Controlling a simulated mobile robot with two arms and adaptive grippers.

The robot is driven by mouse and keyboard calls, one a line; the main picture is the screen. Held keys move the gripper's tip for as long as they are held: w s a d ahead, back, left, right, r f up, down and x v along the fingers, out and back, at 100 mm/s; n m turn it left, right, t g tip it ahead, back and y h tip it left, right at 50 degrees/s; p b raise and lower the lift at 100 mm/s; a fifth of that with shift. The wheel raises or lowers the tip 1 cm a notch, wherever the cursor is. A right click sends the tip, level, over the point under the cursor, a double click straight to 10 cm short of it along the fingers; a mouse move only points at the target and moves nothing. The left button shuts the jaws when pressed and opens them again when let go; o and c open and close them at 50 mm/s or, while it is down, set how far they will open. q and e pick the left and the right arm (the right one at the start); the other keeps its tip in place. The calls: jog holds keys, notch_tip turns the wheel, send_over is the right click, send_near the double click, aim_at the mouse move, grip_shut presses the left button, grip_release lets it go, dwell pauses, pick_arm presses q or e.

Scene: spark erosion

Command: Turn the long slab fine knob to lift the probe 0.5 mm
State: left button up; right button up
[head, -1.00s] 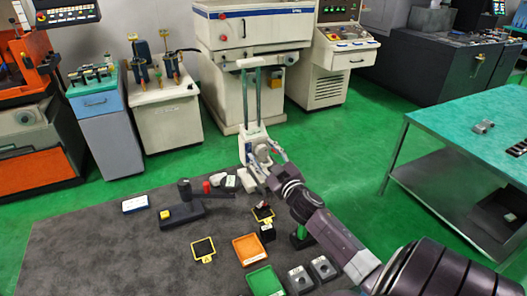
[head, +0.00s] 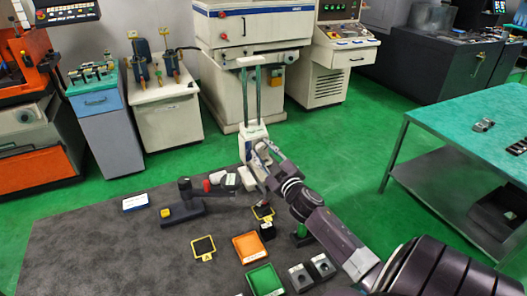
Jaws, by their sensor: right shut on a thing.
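A tall white measuring stand (head: 252,133) with two green uprights and a white crossbar stands at the back edge of the dark grey mat. My right gripper (head: 263,155) reaches in from the lower right to the front of this stand. Its fingers are shut at the stand's front, on what appears to be the long slab fine knob, which they and the wrist mostly hide. The probe cannot be made out at this size. My left gripper is not in view.
The grey mat (head: 95,240) holds a black fixture with a yellow block (head: 178,212), an orange tray (head: 249,247), a green tray (head: 264,280) and small grey blocks. A green-topped table (head: 465,120) stands right. The mat's left part is clear.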

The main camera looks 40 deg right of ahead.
jog(key=shift+n, duration=0.3)
jog(key=o, duration=1.2)
jog(key=shift+c, duration=0.2)
jog(key=v, duration=1.2)
